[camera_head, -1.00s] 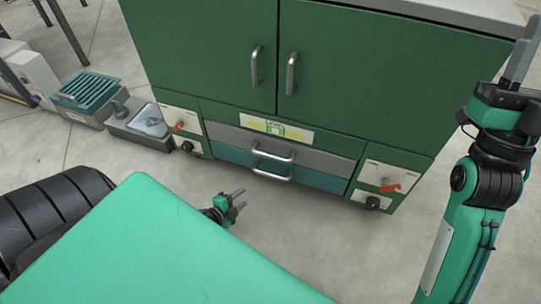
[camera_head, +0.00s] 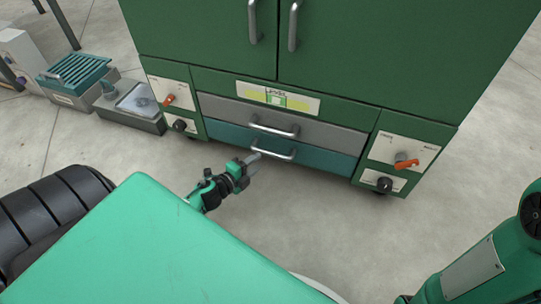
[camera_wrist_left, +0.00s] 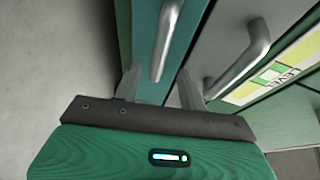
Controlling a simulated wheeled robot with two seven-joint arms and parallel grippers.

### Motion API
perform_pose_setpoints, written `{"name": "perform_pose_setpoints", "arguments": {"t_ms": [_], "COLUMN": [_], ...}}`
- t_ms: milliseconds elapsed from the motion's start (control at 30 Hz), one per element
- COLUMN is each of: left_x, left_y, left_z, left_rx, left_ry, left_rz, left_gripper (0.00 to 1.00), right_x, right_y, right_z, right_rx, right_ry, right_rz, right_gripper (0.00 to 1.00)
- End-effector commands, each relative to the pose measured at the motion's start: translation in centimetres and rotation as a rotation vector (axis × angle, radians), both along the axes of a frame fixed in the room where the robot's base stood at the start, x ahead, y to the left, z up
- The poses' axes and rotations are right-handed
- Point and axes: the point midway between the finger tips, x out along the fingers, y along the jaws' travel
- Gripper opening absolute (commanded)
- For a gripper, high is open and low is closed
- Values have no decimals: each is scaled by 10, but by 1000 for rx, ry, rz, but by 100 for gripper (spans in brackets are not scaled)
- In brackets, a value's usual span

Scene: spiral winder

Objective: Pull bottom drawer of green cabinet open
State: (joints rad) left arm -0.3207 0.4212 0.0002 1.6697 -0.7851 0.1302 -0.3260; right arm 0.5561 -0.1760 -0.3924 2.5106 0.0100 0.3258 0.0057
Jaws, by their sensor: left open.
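The green cabinet (camera_head: 330,50) stands ahead of me. Its bottom drawer (camera_head: 315,159) has a teal front and looks shut, with a silver bar handle (camera_head: 272,152). My left gripper (camera_head: 252,161) is open just in front of this drawer, by the left end of the handle. In the left wrist view, the handle (camera_wrist_left: 166,42) of the teal drawer lies ahead of the gap between the two fingers (camera_wrist_left: 158,88); I see no grip on it. My right gripper is out of view; only part of that arm shows at lower right.
A grey drawer (camera_head: 340,136) with its own handle (camera_head: 274,130) sits right above the teal one. Knob panels with orange switches (camera_head: 403,162) flank the drawers. Boxes (camera_head: 134,105) stand on the floor at left. The floor (camera_head: 300,210) before the cabinet is clear.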

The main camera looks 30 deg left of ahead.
Motion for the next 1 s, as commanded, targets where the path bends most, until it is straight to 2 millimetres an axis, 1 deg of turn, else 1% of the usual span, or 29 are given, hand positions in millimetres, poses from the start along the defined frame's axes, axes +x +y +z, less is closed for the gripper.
{"name": "perform_pose_setpoints", "arguments": {"t_ms": [33, 200, 300, 433, 633, 933, 967, 1000], "left_x": [11, 39, 53, 67, 78, 79, 79, 79], "left_y": [-1, -6, -8, -11, -13, -13, -13, -13], "left_z": [-5, -10, -12, -14, -15, -15, -15, -15], "left_rx": [2, 1, 2, 0, 0, -1, -1, -1], "left_ry": [-3, -2, -1, -1, 0, 1, 1, 1], "left_rz": [-1, -1, -1, 0, 1, 1, 1, 1], "left_gripper": [41, 41, 41, 41, 41, 41, 40, 32], "right_x": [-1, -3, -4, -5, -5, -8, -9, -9], "right_y": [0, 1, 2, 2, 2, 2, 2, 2], "right_z": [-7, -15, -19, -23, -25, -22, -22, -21], "right_rx": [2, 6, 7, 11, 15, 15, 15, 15], "right_ry": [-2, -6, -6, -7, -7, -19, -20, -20], "right_rz": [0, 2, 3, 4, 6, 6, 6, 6], "right_gripper": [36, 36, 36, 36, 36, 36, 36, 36]}}
